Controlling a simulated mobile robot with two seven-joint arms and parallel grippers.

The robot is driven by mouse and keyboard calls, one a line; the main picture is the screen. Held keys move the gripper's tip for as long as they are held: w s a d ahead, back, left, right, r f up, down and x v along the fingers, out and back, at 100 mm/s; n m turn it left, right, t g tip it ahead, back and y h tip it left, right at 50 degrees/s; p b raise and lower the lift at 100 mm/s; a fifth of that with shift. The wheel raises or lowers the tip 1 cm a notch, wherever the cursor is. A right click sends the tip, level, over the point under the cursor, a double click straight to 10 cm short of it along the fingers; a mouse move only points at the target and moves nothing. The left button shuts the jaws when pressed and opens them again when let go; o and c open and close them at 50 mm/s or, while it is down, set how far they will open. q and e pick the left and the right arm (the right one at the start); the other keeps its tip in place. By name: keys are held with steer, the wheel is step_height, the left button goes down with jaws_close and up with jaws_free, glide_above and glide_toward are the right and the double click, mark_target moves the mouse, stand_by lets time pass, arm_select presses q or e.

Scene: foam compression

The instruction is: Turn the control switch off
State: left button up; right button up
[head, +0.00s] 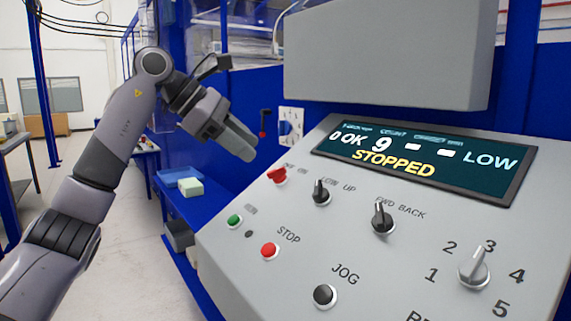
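The red control switch (277,175) sits on the upper left of the sloped grey control panel (375,275), under an OFF / ON label that is partly hard to read. Its knob is tilted, and I cannot tell for sure which position it points to. My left gripper (247,153) is in the air just above and left of the red switch, pointing down toward it and apart from it. Its fingers look pressed together with nothing between them. My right gripper is out of view. The panel's display (425,160) reads STOPPED, OK and LOW.
Black switches for LOW / UP (321,192) and FWD / BACK (383,218) stand right of the red switch. Below are a green button (235,221), a red STOP button (270,250), a black JOG button (325,295) and a numbered dial (474,269). A grey box (390,55) overhangs the display.

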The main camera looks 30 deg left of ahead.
mark_target(276, 170)
arm_select(q)
steer(key=shift+x, duration=3.45)
jaws_close()
